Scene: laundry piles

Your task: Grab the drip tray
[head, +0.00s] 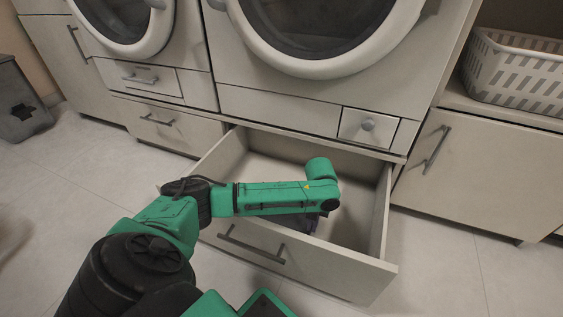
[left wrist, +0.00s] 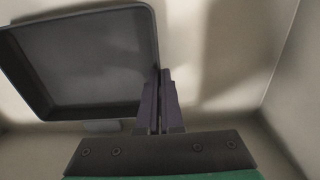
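The drip tray (left wrist: 85,60) is a dark grey, shallow, square tray with a raised rim. It lies in the upper left of the left wrist view, over the light drawer floor. My left gripper (left wrist: 161,76) is at the tray's right side. Its two dark fingers are close together, one on each side of the rim, and look shut on it. In the head view my left arm reaches into the open drawer (head: 377,215) and hides most of the gripper and the tray. My right gripper is not in view.
The open drawer's front panel with its handle (head: 250,246) stands between me and the inside. Washer cabinets rise behind it. A white laundry basket (head: 515,75) is at the upper right. A dark bin (head: 20,105) stands at the far left. The tiled floor at right is clear.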

